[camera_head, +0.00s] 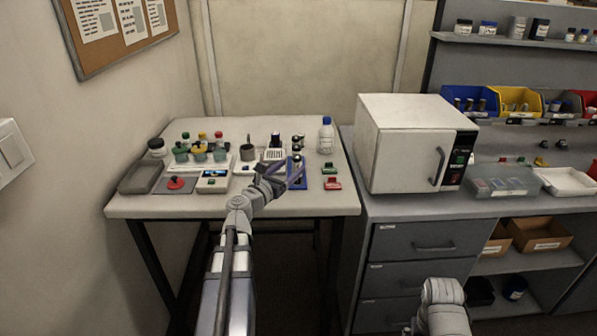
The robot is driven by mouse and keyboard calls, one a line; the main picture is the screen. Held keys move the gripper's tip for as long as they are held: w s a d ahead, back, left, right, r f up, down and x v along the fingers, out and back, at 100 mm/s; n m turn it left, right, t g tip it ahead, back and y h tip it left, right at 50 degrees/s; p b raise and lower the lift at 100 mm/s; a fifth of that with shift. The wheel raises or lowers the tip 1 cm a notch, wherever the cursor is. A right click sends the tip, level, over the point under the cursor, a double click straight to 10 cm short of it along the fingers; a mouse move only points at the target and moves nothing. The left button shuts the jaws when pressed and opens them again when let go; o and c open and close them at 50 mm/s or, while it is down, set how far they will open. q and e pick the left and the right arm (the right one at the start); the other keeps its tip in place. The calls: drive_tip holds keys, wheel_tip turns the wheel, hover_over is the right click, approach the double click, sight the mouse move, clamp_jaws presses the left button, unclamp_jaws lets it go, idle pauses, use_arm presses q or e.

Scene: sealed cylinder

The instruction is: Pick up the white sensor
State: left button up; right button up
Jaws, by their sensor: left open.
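My left gripper (283,178) is open over the front middle of the white table (150,207), among the small items there. A small white item (244,169) lies just left of it. A white block with a dark top (274,154) stands just behind it. I cannot tell which of these is the white sensor. The gripper partly covers a blue holder (298,183) with dark and silver pieces. I see nothing held in the jaws. My right arm shows at the bottom right, and its gripper is not visible.
Green pots (200,152) with coloured tops and a grey tray (139,177) stand left. A white bottle with a blue cap (326,136) stands back right. Red and green pieces (331,184) lie right of the gripper. A white oven (408,140) stands on the grey counter.

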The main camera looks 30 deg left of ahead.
sight(295, 164)
use_arm(q)
drive_tip(key=shift+w+a+f+b, duration=0.1)
drive_tip(key=shift+w+f+b, duration=0.05)
drive_tip(key=shift+w, duration=1.2)
drive_tip(key=shift+w+f+b, duration=0.15)
drive_tip(key=shift+w, duration=1.2)
drive_tip(key=shift+s, duration=0.1)
clamp_jaws()
